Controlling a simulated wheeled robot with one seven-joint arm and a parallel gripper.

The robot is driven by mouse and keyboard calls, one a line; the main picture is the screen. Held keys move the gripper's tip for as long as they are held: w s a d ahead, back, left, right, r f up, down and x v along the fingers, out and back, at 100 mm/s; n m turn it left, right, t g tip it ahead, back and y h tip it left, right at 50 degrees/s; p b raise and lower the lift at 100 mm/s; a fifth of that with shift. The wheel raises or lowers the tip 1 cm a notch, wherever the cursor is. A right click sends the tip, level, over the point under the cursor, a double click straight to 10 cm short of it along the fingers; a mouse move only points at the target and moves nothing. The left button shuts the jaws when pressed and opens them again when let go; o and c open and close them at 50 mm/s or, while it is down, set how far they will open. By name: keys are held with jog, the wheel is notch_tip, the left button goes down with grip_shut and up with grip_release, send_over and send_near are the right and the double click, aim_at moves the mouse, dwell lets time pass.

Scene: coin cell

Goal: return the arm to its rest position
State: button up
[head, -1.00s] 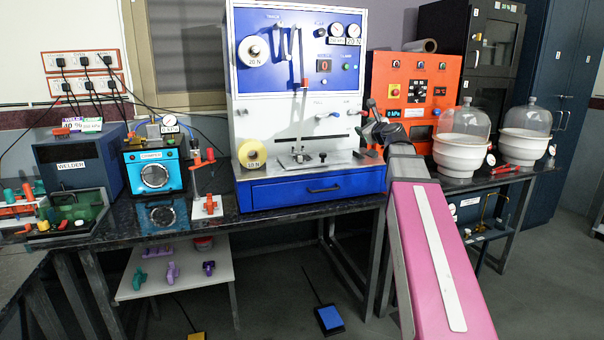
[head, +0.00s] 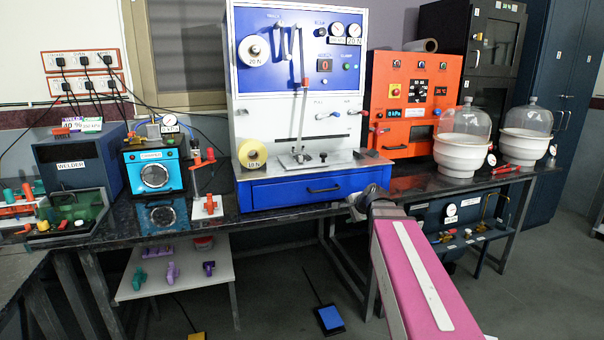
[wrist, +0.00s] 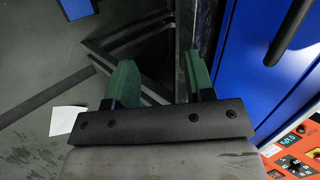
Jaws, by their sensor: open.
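My arm, with a pink link, reaches in from the lower right of the head view, its far end at the bench's front edge, below the right side of the blue drawer unit. My gripper (wrist: 158,82) shows in the wrist view with two green fingers spread apart and nothing between them. In the head view the fingers are hidden or too small to make out. The blue drawer front (wrist: 272,60) is close by on the right of the wrist view, beside the right finger.
The black bench (head: 108,232) carries a blue-and-white press machine (head: 262,110), an orange cabinet (head: 384,75) and two glass bell jars (head: 462,150). A low shelf (head: 135,285) holds small purple and green parts.

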jog(key=s+d+f+n+g+h, duration=0.1)
jog(key=s+f+n+g+h, duration=0.3)
jog(key=s+f, duration=1.5)
notch_tip(320, 180, down, 3)
jog(key=n+g, duration=0.4)
jog(key=n, duration=0.4)
jog(key=shift+s+d+n, duration=0.2)
jog(key=shift+d+n, duration=0.05)
jog(key=shift+n, duration=0.05)
